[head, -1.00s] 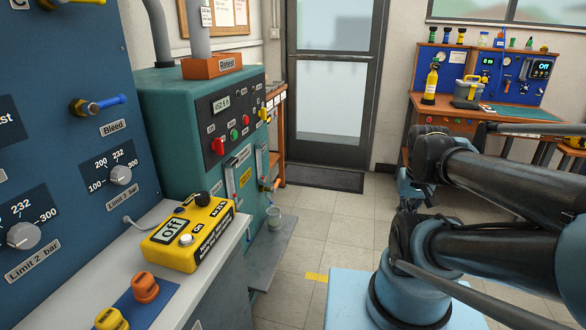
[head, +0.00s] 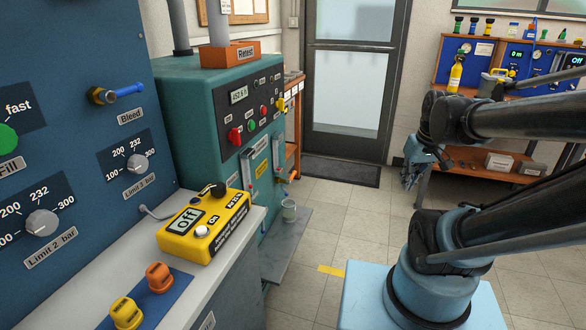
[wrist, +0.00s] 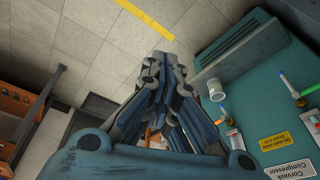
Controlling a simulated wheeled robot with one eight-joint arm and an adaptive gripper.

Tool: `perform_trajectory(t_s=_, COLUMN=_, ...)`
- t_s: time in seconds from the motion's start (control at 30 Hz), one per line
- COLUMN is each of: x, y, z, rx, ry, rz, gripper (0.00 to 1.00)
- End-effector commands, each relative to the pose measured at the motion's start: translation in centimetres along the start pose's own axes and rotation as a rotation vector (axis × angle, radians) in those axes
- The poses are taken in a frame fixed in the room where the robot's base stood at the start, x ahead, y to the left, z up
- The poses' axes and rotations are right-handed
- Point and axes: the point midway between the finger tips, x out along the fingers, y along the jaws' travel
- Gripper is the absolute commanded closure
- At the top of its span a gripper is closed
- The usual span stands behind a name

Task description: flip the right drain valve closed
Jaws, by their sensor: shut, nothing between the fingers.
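The green compressor (head: 190,110) stands left of centre in the head view. Low on its front are two drain valves. The right drain valve (head: 284,180) shows a small orange handle that looks roughly level, above a pale cup (head: 289,210). The left one (head: 247,180) is partly hidden by the yellow box. My gripper (head: 415,178) hangs to the right, well apart from the valves. In the wrist view my gripper (wrist: 160,70) is shut and empty over the floor.
A yellow box (head: 205,225) reading Off sits on the grey bench at the front left. A blue panel (head: 75,80) with knobs stands at the far left. A workbench (head: 540,85) is at the back right. Tiled floor (head: 320,235) is clear between compressor and arm.

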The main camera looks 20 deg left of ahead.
Motion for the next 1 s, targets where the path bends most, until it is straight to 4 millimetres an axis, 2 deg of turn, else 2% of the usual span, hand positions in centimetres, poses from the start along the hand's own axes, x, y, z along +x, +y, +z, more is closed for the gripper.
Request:
perform_trajectory(t_s=0.03, x=-0.1, y=-0.6, z=-1.7, rx=-0.046, ry=0.009, rz=-0.016, gripper=1.0)
perform_trajectory(t_s=0.1, x=-0.1, y=-1.4, z=-3.7, rx=-0.109, ry=0.021, rz=-0.038, gripper=1.0)
perform_trajectory(t_s=0.47, x=1.0, y=-6.6, z=-14.2, rx=-0.424, ry=0.1, rz=-0.145, gripper=1.0)
perform_trajectory(t_s=0.77, x=3.7, y=-12.8, z=-22.1, rx=-0.679, ry=0.176, rz=-0.23, gripper=1.0)
perform_trajectory(t_s=1.0, x=6.9, y=-18.9, z=-27.3, rx=-0.877, ry=0.246, rz=-0.293, gripper=1.0)
